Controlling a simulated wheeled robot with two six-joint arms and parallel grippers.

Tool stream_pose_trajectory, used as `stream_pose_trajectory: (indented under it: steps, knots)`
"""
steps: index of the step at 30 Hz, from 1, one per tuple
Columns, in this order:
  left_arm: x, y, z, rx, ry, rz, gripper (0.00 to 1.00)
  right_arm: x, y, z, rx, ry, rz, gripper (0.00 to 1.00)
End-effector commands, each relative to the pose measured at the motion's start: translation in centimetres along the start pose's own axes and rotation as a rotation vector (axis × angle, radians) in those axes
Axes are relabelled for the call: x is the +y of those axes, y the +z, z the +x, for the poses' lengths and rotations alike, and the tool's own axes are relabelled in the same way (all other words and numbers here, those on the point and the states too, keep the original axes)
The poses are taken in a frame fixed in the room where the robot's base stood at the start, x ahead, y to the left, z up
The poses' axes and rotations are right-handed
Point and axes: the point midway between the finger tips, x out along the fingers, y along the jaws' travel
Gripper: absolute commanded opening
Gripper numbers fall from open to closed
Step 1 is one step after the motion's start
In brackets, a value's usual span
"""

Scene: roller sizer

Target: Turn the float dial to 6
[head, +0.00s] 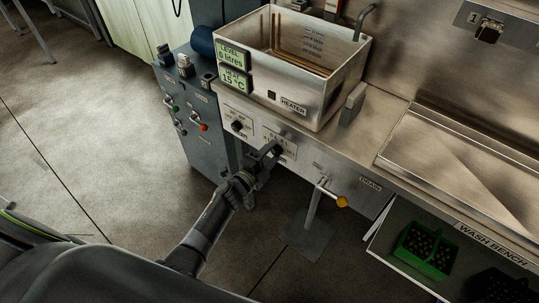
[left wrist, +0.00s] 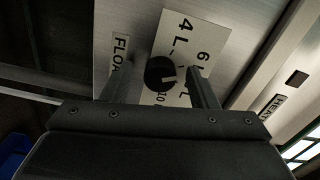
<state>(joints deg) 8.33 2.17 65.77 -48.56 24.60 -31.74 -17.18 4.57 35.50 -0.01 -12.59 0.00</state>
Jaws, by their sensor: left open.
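The float dial (left wrist: 159,72) is a round black knob on a white scale plate (left wrist: 186,32), with "4 L", "6 L" and "10" readable around it. A pale mark shows on the knob's right side; I cannot tell exactly which number it points at. My left gripper (left wrist: 168,66) is open, with one finger on each side of the knob; I cannot tell whether they touch it. In the head view my left gripper (head: 272,154) is at the scale plate (head: 287,147) on the bench front and hides most of the dial. My right gripper is not in view.
A steel tank (head: 330,70) with displays reading 0 litres and 15 °C stands above the dial. Another black knob (head: 237,125) is to its left, a yellow-tipped drain lever (head: 341,202) to its right. A green crate (head: 425,248) sits under the bench.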

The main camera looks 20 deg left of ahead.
Motion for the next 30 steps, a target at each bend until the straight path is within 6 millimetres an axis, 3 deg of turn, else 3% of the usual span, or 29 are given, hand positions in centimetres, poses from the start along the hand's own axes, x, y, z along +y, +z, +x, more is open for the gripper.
stream_pose_trajectory:
  steps: [4,8,24,30]
  knots:
    - [0.0,0.0,-0.6,0.0,0.0,0.0,0.53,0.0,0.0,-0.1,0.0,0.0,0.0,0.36]
    - [0.0,0.0,-2.3,-0.002,0.001,0.0,0.53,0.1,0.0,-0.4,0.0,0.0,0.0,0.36]
    - [0.2,0.1,-14.2,-0.001,0.003,0.001,0.53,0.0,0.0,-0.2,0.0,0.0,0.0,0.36]
    - [0.1,0.1,-16.7,0.0,0.001,0.0,0.53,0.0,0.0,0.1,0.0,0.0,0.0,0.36]
